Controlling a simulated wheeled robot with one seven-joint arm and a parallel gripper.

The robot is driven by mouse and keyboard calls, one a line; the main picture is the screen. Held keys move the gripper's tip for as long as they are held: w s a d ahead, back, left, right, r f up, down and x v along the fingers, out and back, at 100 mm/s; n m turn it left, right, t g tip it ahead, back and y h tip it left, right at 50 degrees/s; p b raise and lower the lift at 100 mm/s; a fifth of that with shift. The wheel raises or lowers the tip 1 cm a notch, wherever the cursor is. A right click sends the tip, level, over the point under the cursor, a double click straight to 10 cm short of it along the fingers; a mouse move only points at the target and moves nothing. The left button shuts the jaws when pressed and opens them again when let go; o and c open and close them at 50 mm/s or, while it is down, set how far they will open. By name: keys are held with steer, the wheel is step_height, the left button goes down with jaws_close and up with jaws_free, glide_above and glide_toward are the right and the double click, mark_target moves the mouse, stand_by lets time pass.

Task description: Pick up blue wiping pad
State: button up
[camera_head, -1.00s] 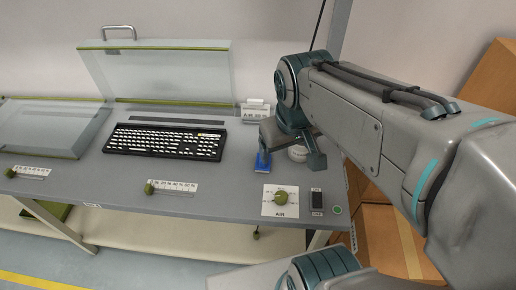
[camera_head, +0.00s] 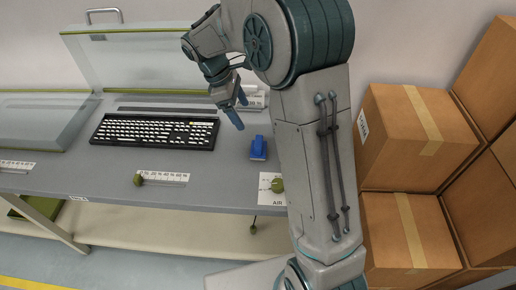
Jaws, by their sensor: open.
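The blue wiping pad (camera_head: 258,149) lies on the grey table (camera_head: 110,172), right of the black keyboard (camera_head: 155,131). My gripper (camera_head: 240,112) is open and empty, pointing down above the table, a little up and left of the pad in the picture. A clear gap shows between the fingers and the pad. The pad is in full view; my arm passes just to its right.
A clear hinged cover (camera_head: 135,55) stands open behind the keyboard. A green knob (camera_head: 138,180) sits on the slider scale at the front. Another green knob (camera_head: 277,185) on a white dial card is partly behind my arm. Cardboard boxes (camera_head: 405,140) stand at the right.

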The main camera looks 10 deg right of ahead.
mark_target(258, 141)
steer(key=x, duration=0.8)
steer(key=shift+p, duration=0.3)
steer(key=shift+p+x, duration=0.55)
steer(key=shift+x, duration=2.2)
steer(key=shift+s+a, duration=0.1)
steer(key=shift+s, duration=0.1)
steer(key=c, duration=1.2)
